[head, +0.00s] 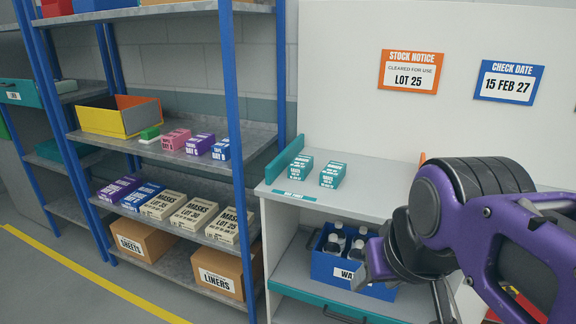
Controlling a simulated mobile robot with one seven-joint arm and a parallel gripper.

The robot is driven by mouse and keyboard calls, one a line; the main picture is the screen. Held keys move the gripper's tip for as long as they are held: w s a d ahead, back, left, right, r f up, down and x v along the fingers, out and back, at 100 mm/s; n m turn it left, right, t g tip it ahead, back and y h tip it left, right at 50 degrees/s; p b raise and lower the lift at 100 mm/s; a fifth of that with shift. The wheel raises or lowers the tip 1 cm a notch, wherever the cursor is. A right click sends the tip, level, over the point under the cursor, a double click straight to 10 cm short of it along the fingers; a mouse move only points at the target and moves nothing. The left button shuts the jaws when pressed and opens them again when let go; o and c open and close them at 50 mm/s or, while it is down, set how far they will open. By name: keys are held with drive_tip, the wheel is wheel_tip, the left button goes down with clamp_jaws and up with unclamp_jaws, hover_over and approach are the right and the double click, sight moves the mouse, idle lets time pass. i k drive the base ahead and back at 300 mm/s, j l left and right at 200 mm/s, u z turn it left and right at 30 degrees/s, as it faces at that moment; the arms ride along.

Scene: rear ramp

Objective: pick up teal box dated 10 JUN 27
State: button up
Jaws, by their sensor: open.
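Two small teal boxes with white labels lie side by side on the grey counter (370,192): a left teal box (298,168) and a right teal box (332,174). Their print is too small for me to read a date on either one. My gripper (407,283) is at the lower right, in front of the counter and the blue bin, to the right of and lower than both boxes. It is open and touches neither box. My arm hides the right part of the counter.
A blue bin (332,270) of bottles stands on the shelf below the counter. A teal strip edges the counter's left side. The wall panel has an orange stock notice (411,72) and a blue sign reading CHECK DATE 15 FEB 27 (508,82). Blue-posted shelving (232,130) with boxes stands left.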

sight(299, 169)
drive_tip(key=i+j, duration=0.1)
drive_tip(key=j, duration=0.25)
drive_tip(key=i+j+z, duration=0.1)
drive_tip(key=j, duration=0.25)
drive_tip(key=i+j, duration=0.15)
drive_tip(key=j, duration=0.2)
drive_tip(key=i+j+z, duration=0.1)
drive_tip(key=j, duration=0.25)
